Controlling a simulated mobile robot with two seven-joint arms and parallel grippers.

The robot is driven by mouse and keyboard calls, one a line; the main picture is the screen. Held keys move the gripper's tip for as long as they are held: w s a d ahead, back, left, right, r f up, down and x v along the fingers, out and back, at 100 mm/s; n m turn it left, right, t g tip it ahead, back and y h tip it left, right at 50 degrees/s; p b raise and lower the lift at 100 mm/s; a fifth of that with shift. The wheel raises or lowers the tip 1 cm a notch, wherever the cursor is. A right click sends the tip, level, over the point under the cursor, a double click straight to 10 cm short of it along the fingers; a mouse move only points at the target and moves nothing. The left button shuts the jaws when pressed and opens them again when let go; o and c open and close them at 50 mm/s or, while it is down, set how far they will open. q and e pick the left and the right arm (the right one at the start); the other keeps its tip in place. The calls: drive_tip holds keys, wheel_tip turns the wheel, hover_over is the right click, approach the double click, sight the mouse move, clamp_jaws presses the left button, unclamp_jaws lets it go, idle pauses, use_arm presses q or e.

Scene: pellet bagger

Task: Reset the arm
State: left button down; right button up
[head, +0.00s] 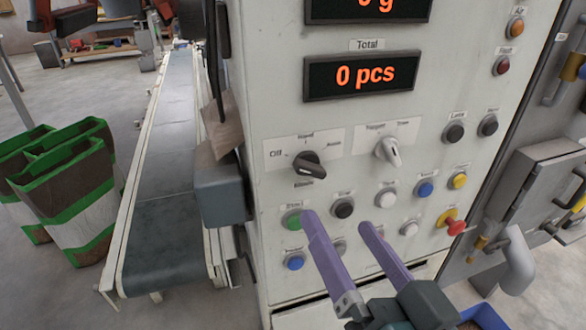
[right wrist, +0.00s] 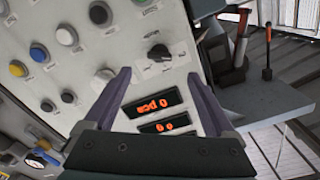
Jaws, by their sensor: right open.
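My right gripper (head: 341,222) is in front of the control panel (head: 285,95) of the grey machine. Its two purple fingers are apart with nothing between them. In the head view the left finger's tip overlaps the panel close to the green button (head: 293,220); I cannot tell whether they touch. The right wrist view shows the same open gripper (right wrist: 180,78) with the panel beyond. The black rotary knob (head: 309,165) is above the fingertips, with a grey lever knob (head: 387,151) to its right. My left gripper is not seen.
Several coloured buttons and a red-yellow stop button (head: 452,223) cover the panel. Displays above include one reading 0 pcs (head: 362,75). A conveyor belt (head: 166,155) runs along the left, beside brown-and-green bags (head: 75,205). Grey pipes and a metal box (head: 535,185) stand at the right.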

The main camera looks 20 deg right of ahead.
drive_tip(key=s+d+f+n+g, duration=0.1)
drive_tip(key=s+d+n+g, duration=0.25)
drive_tip(key=s+g, duration=0.4)
drive_tip(key=s+d+f+n+g, duration=0.2)
drive_tip(key=s+n+g, duration=0.2)
drive_tip(key=s+g, duration=0.35)
drive_tip(key=w+p+v, duration=0.3)
drive_tip(key=p+v, duration=0.9)
drive_tip(key=w+a+r+p+v, duration=0.1)
drive_tip(key=w+p+v, duration=0.1)
drive_tip(key=p+v, duration=1.1)
drive_tip(key=w+a+r+p+v, duration=0.1)
drive_tip(key=w+p+v, duration=0.2)
drive_tip(key=p+v, duration=0.9)
drive_tip(key=shift+w+r+t+p, duration=0.3)
drive_tip(key=shift+r+p, duration=0.05)
drive_tip(key=shift+p, duration=0.1)
